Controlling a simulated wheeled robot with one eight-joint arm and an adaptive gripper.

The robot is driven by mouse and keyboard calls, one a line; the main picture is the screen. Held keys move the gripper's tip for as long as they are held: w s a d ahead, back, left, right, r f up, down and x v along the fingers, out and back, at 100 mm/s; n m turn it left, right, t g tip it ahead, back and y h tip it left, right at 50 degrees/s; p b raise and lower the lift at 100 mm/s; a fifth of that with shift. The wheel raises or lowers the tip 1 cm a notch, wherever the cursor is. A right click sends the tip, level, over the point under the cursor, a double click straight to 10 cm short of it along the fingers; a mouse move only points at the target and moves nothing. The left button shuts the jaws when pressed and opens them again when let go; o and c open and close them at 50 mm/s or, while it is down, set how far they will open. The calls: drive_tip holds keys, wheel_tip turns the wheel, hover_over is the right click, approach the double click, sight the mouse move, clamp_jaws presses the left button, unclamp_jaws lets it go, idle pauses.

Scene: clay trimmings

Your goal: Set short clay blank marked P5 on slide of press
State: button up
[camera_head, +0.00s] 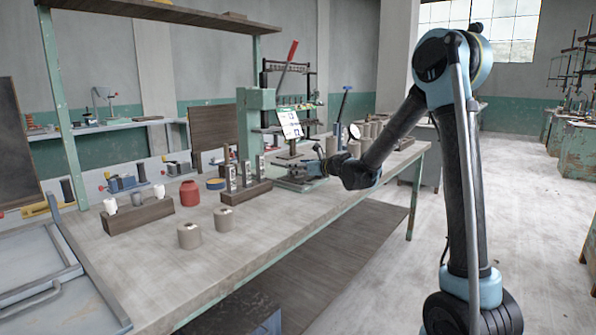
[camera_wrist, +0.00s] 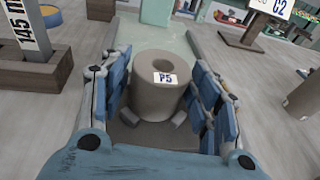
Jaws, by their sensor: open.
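The short clay blank marked P5 (camera_wrist: 150,101) stands upright between the fingers of my gripper (camera_wrist: 160,68) in the wrist view. It is a grey-brown cylinder with a hole in its top and a white label on its side. My gripper is open, with a blue padded finger on each side of the blank and gaps showing. Small grey blocks touch or nearly touch the blank's base, on what looks like the press slide. In the head view, the green press (camera_head: 256,115) stands on the bench, and my gripper (camera_head: 313,168) is low at its right. The blank is not distinguishable there.
A C2 card (camera_head: 291,124) stands behind. Two clay blanks (camera_head: 190,236) are at the bench front, several more (camera_head: 370,131) at the far end.

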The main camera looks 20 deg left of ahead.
drive_tip(key=v, duration=1)
drive_tip(key=shift+s+d+r, duration=0.1)
drive_tip(key=shift+d, duration=0.1)
